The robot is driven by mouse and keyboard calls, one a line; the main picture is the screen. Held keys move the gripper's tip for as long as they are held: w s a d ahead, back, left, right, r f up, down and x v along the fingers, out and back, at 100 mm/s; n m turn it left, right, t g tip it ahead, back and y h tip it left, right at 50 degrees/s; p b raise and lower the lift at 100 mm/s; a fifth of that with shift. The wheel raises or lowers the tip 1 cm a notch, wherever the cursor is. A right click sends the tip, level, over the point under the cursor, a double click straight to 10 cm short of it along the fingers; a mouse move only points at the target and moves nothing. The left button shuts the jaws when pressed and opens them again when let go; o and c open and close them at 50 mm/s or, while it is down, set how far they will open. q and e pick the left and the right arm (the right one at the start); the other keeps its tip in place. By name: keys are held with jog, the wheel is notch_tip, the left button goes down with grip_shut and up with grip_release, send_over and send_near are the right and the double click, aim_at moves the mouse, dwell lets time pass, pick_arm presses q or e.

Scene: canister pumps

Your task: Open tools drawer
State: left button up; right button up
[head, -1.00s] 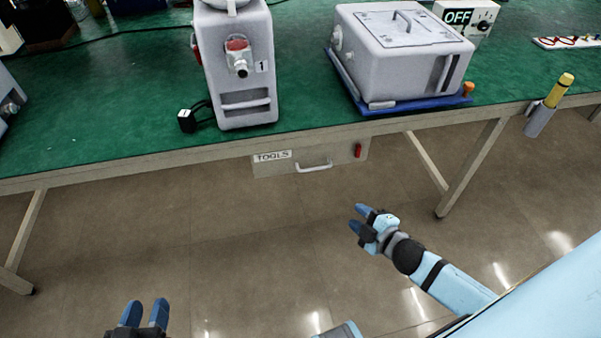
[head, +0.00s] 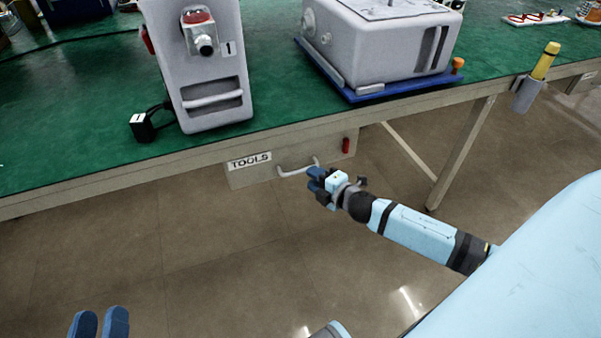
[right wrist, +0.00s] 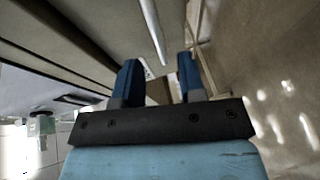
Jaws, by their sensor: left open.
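The tools drawer (head: 262,174) hangs under the green table's front edge, with a "TOOLS" label, a pale bar handle (head: 297,169) and a red piece at its right end. Its front looks shut. My right gripper (head: 314,180) is at the handle's right end in the head view. In the right wrist view its two blue fingers (right wrist: 158,66) are apart, and the handle (right wrist: 152,28) runs ahead of the gap between them, with nothing gripped. Whether they touch the handle is unclear. My left gripper (head: 100,318) is open and empty at the bottom left, away from the drawer.
On the table (head: 75,135) stand a grey canister pump (head: 205,70) marked 1 and a grey box (head: 385,45) on a blue tray. A holder with a yellow-topped tool (head: 535,78) hangs on the front edge. A table leg (head: 462,150) stands right of the drawer. The floor in front is clear.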

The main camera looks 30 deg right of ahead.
aim_at(301, 171)
jog(key=b+x, duration=0.1)
jog(key=x, duration=0.4)
jog(key=shift+w, duration=0.2)
pick_arm(q)
jog(key=shift+s+d+r+t+h, duration=0.1)
jog(key=shift+d+r+t+h, duration=0.15)
jog(key=shift+r, duration=0.3)
jog(key=shift+s+d+r+t+h, duration=0.1)
jog(key=shift+r+t+h, duration=0.2)
jog(key=shift+r, duration=0.2)
pick_arm(e)
jog(key=shift+w, duration=0.1)
pick_arm(q)
jog(key=shift+w+r, duration=0.1)
pick_arm(e)
jog(key=shift+c, duration=0.2)
grip_shut()
